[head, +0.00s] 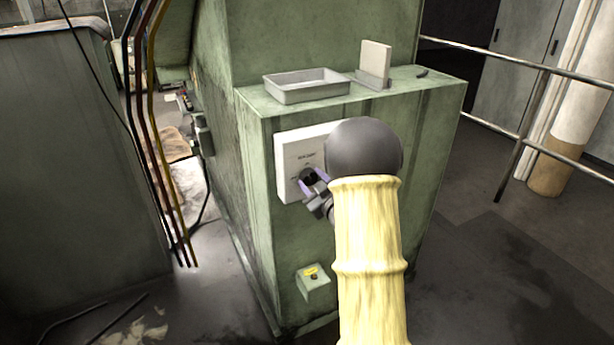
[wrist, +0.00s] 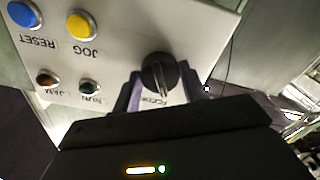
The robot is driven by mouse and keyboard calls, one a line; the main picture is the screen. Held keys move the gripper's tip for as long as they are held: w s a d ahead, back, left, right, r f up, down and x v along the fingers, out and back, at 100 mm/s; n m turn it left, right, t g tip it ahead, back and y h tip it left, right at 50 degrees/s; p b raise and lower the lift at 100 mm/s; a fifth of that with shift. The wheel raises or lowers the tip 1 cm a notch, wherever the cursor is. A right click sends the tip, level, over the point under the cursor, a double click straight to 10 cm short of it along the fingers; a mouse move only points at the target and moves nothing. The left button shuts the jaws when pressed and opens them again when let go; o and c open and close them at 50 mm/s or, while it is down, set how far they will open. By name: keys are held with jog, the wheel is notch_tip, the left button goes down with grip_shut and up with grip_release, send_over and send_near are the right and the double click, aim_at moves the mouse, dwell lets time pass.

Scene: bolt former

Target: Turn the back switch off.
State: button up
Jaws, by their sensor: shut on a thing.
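A white control panel (head: 291,150) is fixed to the face of the green machine. It carries a black rotary switch (wrist: 160,72) with a pale mark on its grip. My gripper (head: 313,186) is at the panel, and its purple fingers are shut on this switch, one on each side. In the wrist view the panel appears upside down, and the switch's label is partly covered by my gripper. My arm hides the panel's right part in the head view. I cannot read an off position.
A blue RESET button (wrist: 23,14) and a yellow JOG button (wrist: 80,24) sit near the switch, with JAM and RUN lamps. A grey tray (head: 305,88) rests on the machine's ledge. A small green box (head: 313,285) is below. A railing (head: 520,70) stands at right.

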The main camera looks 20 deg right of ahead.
jog(key=n+b, duration=0.3)
jog(key=b, duration=0.1)
jog(key=shift+r+n+b, duration=0.1)
jog(key=shift+n+b, duration=0.75)
jog(key=shift+n, duration=0.35)
jog(key=o, duration=1.2)
jog(key=shift+w, duration=0.1)
